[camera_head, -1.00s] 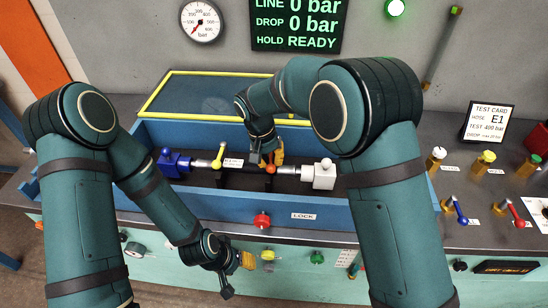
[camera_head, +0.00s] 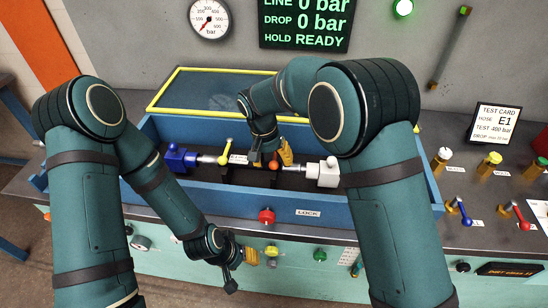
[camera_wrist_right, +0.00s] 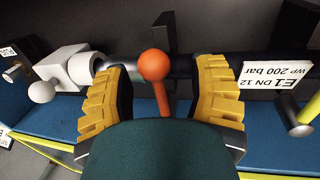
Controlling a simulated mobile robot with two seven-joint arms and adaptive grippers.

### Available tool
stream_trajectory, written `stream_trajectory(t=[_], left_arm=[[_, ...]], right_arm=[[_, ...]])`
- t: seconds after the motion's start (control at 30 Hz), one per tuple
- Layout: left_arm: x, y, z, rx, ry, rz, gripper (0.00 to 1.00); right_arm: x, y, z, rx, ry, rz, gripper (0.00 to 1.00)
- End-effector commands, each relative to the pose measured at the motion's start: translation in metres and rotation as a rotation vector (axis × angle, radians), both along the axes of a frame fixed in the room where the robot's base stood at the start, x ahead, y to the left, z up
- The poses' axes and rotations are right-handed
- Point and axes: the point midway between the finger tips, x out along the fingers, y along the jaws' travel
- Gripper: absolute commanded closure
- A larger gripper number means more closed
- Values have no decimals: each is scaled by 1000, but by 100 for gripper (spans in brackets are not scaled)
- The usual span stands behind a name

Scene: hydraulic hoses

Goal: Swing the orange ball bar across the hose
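The orange ball (camera_head: 273,164) of the bar sits at the hose in the blue trough (camera_head: 245,204). In the right wrist view the orange ball (camera_wrist_right: 154,65) stands on a short orange stem, in front of the dark hose (camera_wrist_right: 182,66). My right gripper (camera_head: 270,157) is over the trough at the ball. In the wrist view its yellow-padded fingers (camera_wrist_right: 160,92) are open, one on each side of the ball, with gaps between. My left gripper (camera_head: 240,268) hangs low before the bench front, away from the hose; its opening is unclear.
A blue block (camera_head: 177,158) and a white block (camera_head: 326,172) stand at the hose's ends. A yellow-tipped lever (camera_head: 226,148) and a white label (camera_wrist_right: 282,82) are close by. A yellow-framed lid (camera_head: 220,92) lies behind. A red knob (camera_head: 266,216) projects from the trough front.

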Motion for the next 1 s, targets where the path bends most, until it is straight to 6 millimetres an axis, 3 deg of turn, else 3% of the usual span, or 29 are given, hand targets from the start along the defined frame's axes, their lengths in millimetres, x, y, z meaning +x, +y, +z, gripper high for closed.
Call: stream_trajectory(t=[0.37, 0.8, 1.0], left_arm=[[0, 0, 0, 0, 0, 0, 53], [0, 0, 0, 0, 0, 0, 53], [0, 0, 0, 0, 0, 0, 53]], right_arm=[[4, 1, 13, 3, -11, 0, 43], [4, 18, 93, 3, -7, 0, 43], [4, 22, 114, 1, -4, 0, 43]])
